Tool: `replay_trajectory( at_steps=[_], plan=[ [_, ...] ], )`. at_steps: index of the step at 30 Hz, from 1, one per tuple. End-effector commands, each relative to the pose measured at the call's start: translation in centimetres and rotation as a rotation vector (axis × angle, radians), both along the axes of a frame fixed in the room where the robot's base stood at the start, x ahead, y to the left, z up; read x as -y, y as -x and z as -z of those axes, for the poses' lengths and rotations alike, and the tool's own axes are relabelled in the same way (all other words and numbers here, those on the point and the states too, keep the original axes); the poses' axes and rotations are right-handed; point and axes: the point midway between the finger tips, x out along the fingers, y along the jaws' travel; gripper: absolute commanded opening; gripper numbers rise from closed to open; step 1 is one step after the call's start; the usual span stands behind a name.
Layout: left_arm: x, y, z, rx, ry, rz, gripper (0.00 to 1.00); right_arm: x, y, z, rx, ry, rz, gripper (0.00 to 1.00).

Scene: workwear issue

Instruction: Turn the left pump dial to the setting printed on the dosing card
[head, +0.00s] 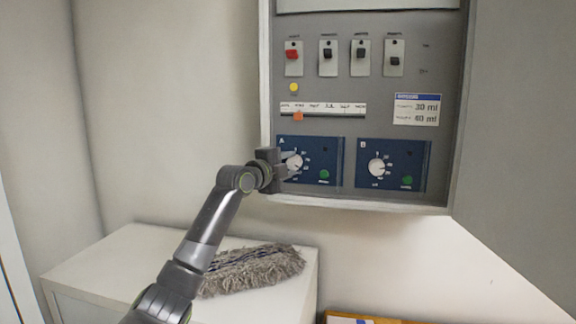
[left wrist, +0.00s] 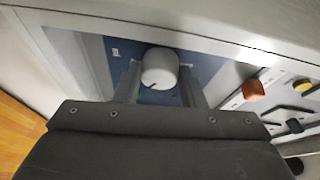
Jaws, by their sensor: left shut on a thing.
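The left pump dial (head: 295,162) is a white knob on the blue panel marked A; it also shows in the left wrist view (left wrist: 160,68) with a small dark mark at its rim. My left gripper (head: 287,163) is shut on this dial, one finger on each side of it. The gripper partly covers the dial's left side and scale, and I cannot read its setting. The dosing card (head: 417,108) is white with a blue header and shows 30 ml above 40 ml; the small words are unclear. My right gripper is not in view.
The right dial (head: 377,167) sits on panel B (head: 420,160). Above are a red switch (head: 292,54), several black switches and a slider with an orange tab (head: 298,116). The open cabinet door (head: 520,130) stands at right. A grey mop head (head: 255,268) lies on the white cabinet below.

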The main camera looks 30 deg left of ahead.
Motion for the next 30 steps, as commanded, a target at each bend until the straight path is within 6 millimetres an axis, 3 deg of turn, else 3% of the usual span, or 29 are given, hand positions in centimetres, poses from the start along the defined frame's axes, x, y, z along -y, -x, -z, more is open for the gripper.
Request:
replay_trajectory(
  at_steps=[15,16,20,30],
  plan=[
    [-0.02,-0.02,0.16,-0.008,-0.016,-0.001,0.14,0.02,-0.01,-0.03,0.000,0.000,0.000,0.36],
    [-0.02,-0.02,0.16,-0.008,-0.015,-0.001,0.40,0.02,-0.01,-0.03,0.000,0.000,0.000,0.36],
    [-0.02,-0.02,0.12,-0.007,-0.015,-0.001,0.57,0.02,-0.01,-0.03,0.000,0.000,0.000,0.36],
    [-0.06,0.18,0.09,-0.004,-0.016,0.000,0.58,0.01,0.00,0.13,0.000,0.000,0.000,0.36]
  ],
)
